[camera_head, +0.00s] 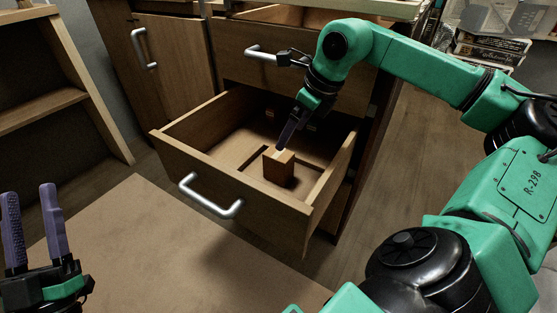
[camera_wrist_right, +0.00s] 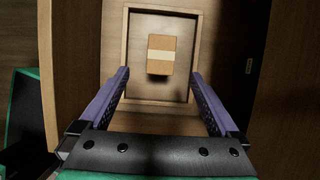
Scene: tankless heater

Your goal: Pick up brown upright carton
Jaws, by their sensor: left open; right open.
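The brown upright carton (camera_head: 279,168) stands inside the open drawer (camera_head: 225,190), towards its right side. In the right wrist view the carton (camera_wrist_right: 161,55) shows from above with a pale band across it, ahead of and between the fingers. My right gripper (camera_head: 284,146) reaches into the drawer close above the carton. In the right wrist view my right gripper (camera_wrist_right: 160,87) is open, with nothing between its fingers; I cannot tell the exact gap to the carton. My left gripper (camera_head: 31,212) is open and empty at the lower left, away from the drawer.
The drawer has a metal handle (camera_head: 210,197) in front and raised walls around the carton. A wooden shelf (camera_head: 50,95) is at the left. Books (camera_head: 490,45) are stacked at the far right.

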